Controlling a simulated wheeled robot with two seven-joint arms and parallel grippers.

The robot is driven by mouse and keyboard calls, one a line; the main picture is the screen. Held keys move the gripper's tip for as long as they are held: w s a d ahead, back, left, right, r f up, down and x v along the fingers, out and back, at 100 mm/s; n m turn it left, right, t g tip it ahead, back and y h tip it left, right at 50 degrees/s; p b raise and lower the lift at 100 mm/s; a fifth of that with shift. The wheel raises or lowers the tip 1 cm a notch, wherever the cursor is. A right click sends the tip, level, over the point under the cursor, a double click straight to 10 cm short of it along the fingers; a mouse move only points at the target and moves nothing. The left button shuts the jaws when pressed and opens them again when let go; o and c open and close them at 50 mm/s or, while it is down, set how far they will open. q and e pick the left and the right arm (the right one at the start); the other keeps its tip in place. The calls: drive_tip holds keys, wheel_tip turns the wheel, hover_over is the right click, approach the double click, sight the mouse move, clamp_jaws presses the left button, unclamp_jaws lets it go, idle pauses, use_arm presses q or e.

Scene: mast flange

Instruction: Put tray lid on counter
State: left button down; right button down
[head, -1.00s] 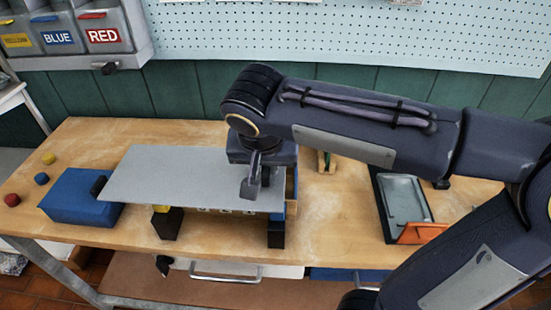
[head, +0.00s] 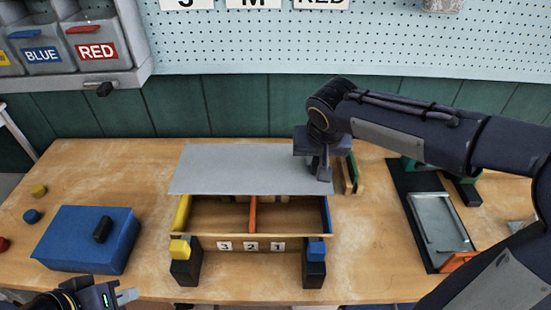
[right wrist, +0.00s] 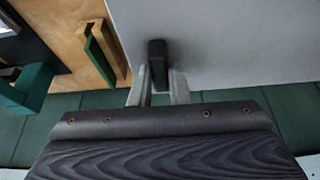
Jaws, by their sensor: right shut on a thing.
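The tray lid (head: 235,170) is a flat grey sheet over the back part of a compartment tray (head: 205,236). The tray's front compartments show open, with an orange divider (head: 252,214). My right gripper (head: 321,172) is at the lid's right end. In the right wrist view, the right gripper (right wrist: 158,88) is shut on the lid's black handle (right wrist: 157,52), and the lid (right wrist: 235,40) fills the upper right. Whether the lid touches the tray is unclear. My left gripper (head: 125,296) is at the lower left edge, away from the lid; its jaw opening is unclear.
The wooden counter (head: 95,175) has a blue box (head: 80,245) with a black knob at left, and small coloured pieces beside it. A black board with a metal tray (head: 440,222) lies at right. Bare counter shows behind the blue box.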

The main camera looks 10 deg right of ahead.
drive_tip(key=w+d+f+p, duration=0.1)
drive_tip(key=w+f, duration=0.2)
drive_tip(key=w, duration=0.1)
drive_tip(key=w+f+p, duration=0.1)
drive_tip(key=w+f, duration=0.2)
drive_tip(key=w, duration=0.1)
drive_tip(key=w+d+f+p, duration=0.1)
drive_tip(key=w+f, duration=0.2)
drive_tip(key=w, duration=0.2)
drive_tip(key=shift+d, duration=0.35)
drive_tip(key=shift+w+f, duration=0.25)
drive_tip(key=shift+f, duration=0.15)
wheel_tip(320, 180, down, 3)
drive_tip(key=shift+f, duration=0.1)
drive_tip(key=shift+f, duration=0.2)
drive_tip(key=c, duration=1.4)
unclamp_jaws()
drive_tip(key=shift+r, duration=0.1)
drive_tip(key=shift+o, duration=0.2)
drive_tip(key=shift+d, duration=0.1)
